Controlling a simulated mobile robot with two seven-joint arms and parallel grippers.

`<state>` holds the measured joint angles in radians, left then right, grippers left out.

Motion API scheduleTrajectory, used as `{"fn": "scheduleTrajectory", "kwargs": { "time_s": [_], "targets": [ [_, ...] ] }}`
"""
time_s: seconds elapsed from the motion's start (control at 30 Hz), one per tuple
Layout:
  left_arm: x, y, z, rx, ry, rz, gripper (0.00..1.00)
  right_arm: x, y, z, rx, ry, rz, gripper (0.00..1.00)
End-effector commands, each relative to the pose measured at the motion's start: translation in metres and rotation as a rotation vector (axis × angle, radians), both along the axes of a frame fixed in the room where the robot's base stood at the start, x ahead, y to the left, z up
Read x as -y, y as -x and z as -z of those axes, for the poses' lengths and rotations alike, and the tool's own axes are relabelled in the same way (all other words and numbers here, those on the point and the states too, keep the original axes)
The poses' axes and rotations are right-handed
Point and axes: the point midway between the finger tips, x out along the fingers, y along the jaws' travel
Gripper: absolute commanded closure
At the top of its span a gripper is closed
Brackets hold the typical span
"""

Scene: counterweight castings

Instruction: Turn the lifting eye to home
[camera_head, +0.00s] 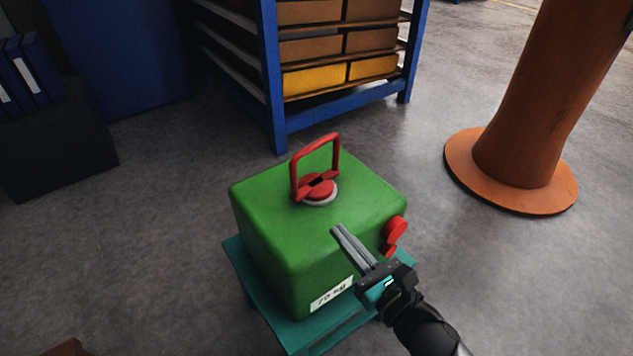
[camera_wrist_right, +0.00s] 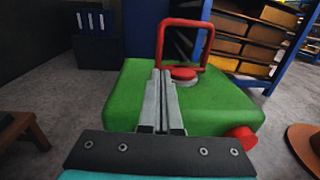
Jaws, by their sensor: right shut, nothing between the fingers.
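The green counterweight casting (camera_head: 290,230) with a "70 kg" label sits on a teal stand (camera_head: 242,262). On its top is the red lifting eye (camera_head: 337,155), an upright loop on a red hub (camera_head: 319,190) with a pale ring around it. The lifting eye also shows in the right wrist view (camera_wrist_right: 207,45), beyond my fingertips. My right gripper (camera_head: 337,231) is shut and empty. In the head view its fingers appear in front of the casting's right part, pointing up-left, apart from the eye. My left gripper is not in view.
A blue rack (camera_head: 277,100) with brown and yellow boxes stands behind. An orange column (camera_head: 530,110) with a round base stands at the right. Grey floor is free between them.

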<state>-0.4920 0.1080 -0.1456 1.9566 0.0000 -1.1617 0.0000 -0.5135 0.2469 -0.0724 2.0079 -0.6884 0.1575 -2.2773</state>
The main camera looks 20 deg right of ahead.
Motion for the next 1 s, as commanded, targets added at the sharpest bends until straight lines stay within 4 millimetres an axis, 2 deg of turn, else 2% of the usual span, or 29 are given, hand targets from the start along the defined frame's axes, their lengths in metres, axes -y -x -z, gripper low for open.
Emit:
{"fn": "scheduleTrajectory", "kwargs": {
  "time_s": [0.1,0.27,0.8,1.0],
  "targets": [
    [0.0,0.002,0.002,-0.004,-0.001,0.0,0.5,-0.003,-0.003,0.0,0.0,0.009,-0.004,1.0],
    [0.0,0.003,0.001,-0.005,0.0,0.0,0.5,-0.008,-0.021,0.0,0.002,0.007,-0.004,1.0],
    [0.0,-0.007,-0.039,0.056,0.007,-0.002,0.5,-0.029,-0.096,0.001,0.002,0.006,-0.002,1.0],
    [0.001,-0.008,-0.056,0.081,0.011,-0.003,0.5,-0.037,-0.119,0.001,0.0,0.004,-0.002,1.0]
  ]
}}
